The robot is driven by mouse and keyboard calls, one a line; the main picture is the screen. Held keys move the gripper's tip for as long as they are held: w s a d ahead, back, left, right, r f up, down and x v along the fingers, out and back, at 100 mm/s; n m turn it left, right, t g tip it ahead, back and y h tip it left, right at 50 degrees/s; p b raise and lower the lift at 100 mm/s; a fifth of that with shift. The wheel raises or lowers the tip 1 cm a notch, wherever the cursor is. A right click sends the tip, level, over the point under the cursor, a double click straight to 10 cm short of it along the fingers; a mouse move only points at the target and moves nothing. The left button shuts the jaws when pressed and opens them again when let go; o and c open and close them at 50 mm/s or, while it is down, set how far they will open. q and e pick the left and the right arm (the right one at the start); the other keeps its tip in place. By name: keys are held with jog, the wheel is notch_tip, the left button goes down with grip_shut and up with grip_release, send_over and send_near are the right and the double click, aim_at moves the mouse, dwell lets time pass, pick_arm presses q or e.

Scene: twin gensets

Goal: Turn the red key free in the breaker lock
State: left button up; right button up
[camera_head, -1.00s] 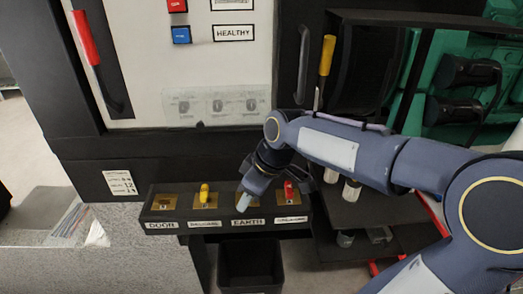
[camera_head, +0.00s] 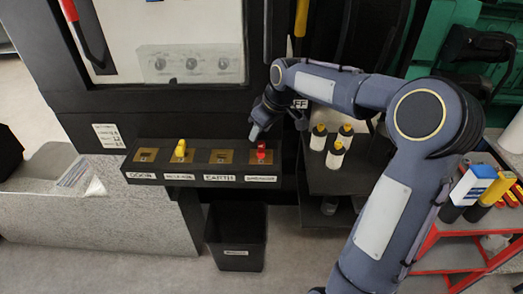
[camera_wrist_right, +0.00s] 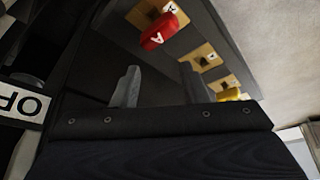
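The red key (camera_head: 261,152) stands in the lock at the right end of a dark ledge; the label below that lock is too blurred to read. In the right wrist view the red key (camera_wrist_right: 158,32) carries a white letter A and lies beyond the fingertips. My right gripper (camera_head: 257,131) is just behind and above the red key in the head view. In the wrist view its two grey fingers (camera_wrist_right: 157,88) are apart with nothing between them. The gripper does not hold the key. My left gripper is in neither view.
The ledge (camera_head: 150,179) has several lock plates in a row; a yellow key (camera_head: 181,148) sits in the second from the left. A black bin (camera_head: 236,238) stands below. White bottles (camera_head: 335,154) stand right of the ledge. A red cart (camera_head: 470,226) is at the right.

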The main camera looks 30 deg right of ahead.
aim_at(261, 146)
jog(key=m+b, duration=0.1)
jog(key=m, duration=0.1)
jog(key=m+h+b, duration=0.1)
jog(key=m, duration=0.1)
jog(key=shift+a+f+h, duration=0.1)
jog(key=shift+f+h, duration=0.1)
jog(key=shift+h, duration=0.1)
jog(key=m, duration=0.1)
jog(key=m+h+b, duration=0.1)
jog(key=s+m+b, duration=0.1)
jog(key=m, duration=0.1)
jog(key=shift+a+f+h, duration=0.25)
jog(key=shift+a+h, duration=0.05)
jog(key=shift+a, duration=0.1)
jog(key=m, duration=0.1)
jog(key=b, duration=0.1)
jog(key=m+h, duration=0.1)
jog(key=shift+s+a+f+m+g+b, duration=0.2)
jog(key=shift+s+f+m+g+b, duration=0.05)
jog(key=shift+s+m+g+b, duration=0.1)
jog(key=shift+b+x, duration=1.3)
jog(key=shift+x, duration=1.25)
jog(key=shift+w+d, duration=0.1)
jog(key=shift+d, duration=0.05)
jog(key=shift+c, duration=0.3)
